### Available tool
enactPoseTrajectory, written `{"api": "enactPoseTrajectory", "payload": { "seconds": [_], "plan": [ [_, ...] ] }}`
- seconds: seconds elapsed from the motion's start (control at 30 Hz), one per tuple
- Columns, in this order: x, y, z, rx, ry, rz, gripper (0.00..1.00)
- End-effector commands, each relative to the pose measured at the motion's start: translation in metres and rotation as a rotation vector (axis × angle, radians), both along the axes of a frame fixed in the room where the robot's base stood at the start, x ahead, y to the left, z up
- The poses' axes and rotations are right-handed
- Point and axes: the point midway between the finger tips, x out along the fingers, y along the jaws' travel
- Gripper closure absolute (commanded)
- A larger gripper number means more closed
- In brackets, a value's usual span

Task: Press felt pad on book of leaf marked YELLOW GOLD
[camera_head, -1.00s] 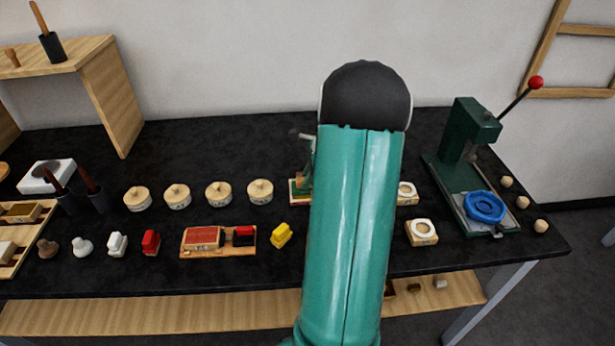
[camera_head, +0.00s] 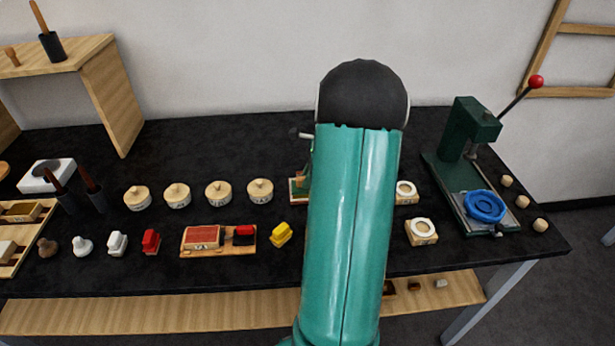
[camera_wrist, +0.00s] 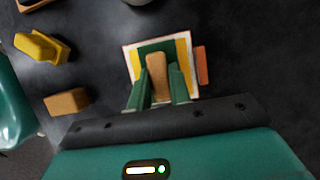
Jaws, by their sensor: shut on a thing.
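My gripper (camera_wrist: 158,94) is shut on the wooden handle of the felt pad (camera_wrist: 158,72); its green fingers stand on either side of the handle. A green base shows around the handle's far end. Below it is the square book of leaf (camera_wrist: 187,52), with a pale border, yellow inside and red at the edges. The pad appears over the book's middle; I cannot tell whether they touch. No lettering can be read. In the head view a corner of the book (camera_head: 296,193) shows left of my arm, which hides my gripper there.
A yellow block (camera_wrist: 40,47) and a wooden block (camera_wrist: 67,102) lie left of the book in the wrist view. An orange strip (camera_wrist: 202,65) lies at its right. Several lidded round pots (camera_head: 218,193) stand left; a green press (camera_head: 462,165) stands right.

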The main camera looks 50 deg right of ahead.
Motion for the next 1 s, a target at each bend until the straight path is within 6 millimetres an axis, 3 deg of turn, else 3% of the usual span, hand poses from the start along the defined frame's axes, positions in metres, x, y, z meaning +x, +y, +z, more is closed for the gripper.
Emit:
{"api": "enactPoseTrajectory", "payload": {
  "seconds": [1.0],
  "plan": [
    [0.000, 0.000, 0.068, 0.000, 0.000, 0.000, 0.99]
  ]
}}
